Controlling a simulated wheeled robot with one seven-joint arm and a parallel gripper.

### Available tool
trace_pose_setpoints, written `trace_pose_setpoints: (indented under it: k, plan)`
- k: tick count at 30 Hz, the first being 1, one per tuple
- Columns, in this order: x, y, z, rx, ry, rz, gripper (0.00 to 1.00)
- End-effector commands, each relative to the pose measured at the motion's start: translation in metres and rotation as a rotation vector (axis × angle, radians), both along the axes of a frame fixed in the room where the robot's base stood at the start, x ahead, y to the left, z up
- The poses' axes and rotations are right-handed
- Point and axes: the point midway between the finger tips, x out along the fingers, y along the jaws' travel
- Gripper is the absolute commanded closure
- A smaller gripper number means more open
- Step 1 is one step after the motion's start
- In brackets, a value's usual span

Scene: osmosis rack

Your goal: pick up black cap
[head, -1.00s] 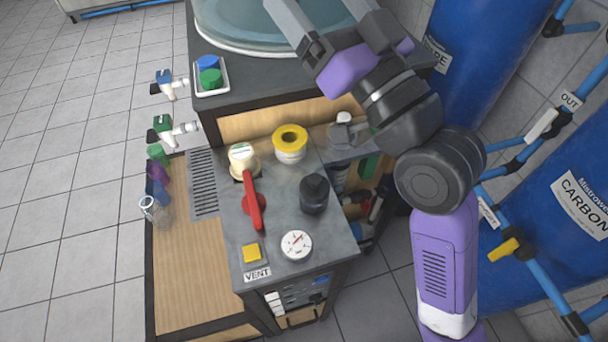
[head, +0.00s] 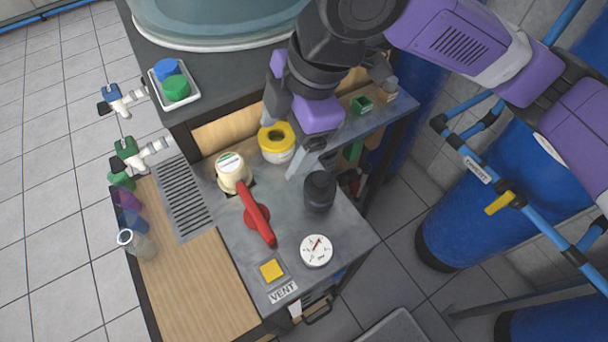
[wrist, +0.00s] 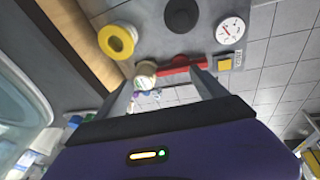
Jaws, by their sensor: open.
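The black cap (head: 320,190) is a dark, round, stepped piece standing upright on the grey metal panel (head: 225,205). In the wrist view it shows as a dark disc (wrist: 183,14) at the top edge, partly cut off by the frame. My gripper (head: 281,148) is above the panel, up and left of the black cap in the head view. Its two fingers are apart with nothing between them, and they do not touch the cap. In the wrist view the fingertips (wrist: 162,76) point toward the red-handled valve, with the cap beyond them.
A yellow ring-topped cap (head: 277,142) stands left of the black cap. A tray with blue and green caps (head: 174,82) sits on the higher counter.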

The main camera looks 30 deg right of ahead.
Motion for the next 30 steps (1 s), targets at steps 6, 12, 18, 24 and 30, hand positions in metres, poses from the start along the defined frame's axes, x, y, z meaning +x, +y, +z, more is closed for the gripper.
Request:
trace_pose_setpoints:
  k: [6,12,18,24,30]
  plan:
    - [-0.042,-0.041,-0.017,-0.186,0.181,0.072,0.18]
    - [-0.049,-0.053,-0.025,-0.24,0.209,0.093,0.18]
    - [-0.049,-0.053,-0.044,-0.237,0.207,0.093,0.18]
    - [-0.048,-0.053,-0.069,-0.236,0.209,0.092,0.18]
    - [-0.047,-0.052,-0.093,-0.235,0.206,0.093,0.18]
